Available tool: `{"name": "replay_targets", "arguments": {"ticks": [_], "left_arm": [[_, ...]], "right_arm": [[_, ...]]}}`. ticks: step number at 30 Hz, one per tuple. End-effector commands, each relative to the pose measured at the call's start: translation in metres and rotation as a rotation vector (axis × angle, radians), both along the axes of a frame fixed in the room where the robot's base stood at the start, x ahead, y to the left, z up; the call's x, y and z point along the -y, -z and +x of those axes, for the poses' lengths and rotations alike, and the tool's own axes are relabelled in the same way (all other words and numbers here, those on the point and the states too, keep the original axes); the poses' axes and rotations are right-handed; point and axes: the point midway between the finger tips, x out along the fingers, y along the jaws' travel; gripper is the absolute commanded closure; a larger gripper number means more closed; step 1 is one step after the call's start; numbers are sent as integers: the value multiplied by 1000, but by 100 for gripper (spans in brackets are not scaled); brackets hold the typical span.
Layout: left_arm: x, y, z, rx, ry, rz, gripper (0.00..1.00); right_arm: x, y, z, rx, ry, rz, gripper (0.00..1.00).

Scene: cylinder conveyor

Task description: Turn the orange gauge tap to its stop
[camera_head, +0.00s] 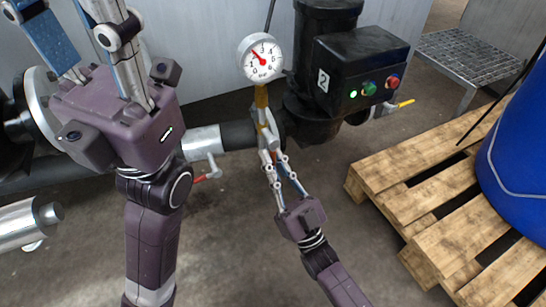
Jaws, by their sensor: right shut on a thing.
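The gauge (260,59) has a white round dial with a red needle and stands upright above the pipe. The gauge's stem (262,97) below it looks yellow-orange. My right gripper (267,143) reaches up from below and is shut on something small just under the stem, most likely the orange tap. The fingers cover most of the tap, so its angle is hard to tell. My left gripper (93,18) is at the upper left, away from the gauge, and its fingertips are out of the picture.
A black pump (362,68) with buttons stands right of the gauge. A horizontal pipe (238,134) runs behind my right gripper. A tap with a red handle (207,176) hangs at its left. A wooden pallet (416,166) with a blue barrel (525,150) fills the right side.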

Motion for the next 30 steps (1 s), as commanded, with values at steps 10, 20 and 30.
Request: {"name": "replay_targets", "arguments": {"ticks": [10, 20, 30], "left_arm": [[0, 0, 0, -1, 0, 0, 60], [0, 1, 1, -4, -1, 0, 60], [0, 0, 1, -3, 0, 1, 60]], "right_arm": [[0, 0, -1, 0, -2, 1, 73], [4, 9, -6, -3, -1, -3, 73], [49, 23, -60, -3, -2, -2, 73]]}}
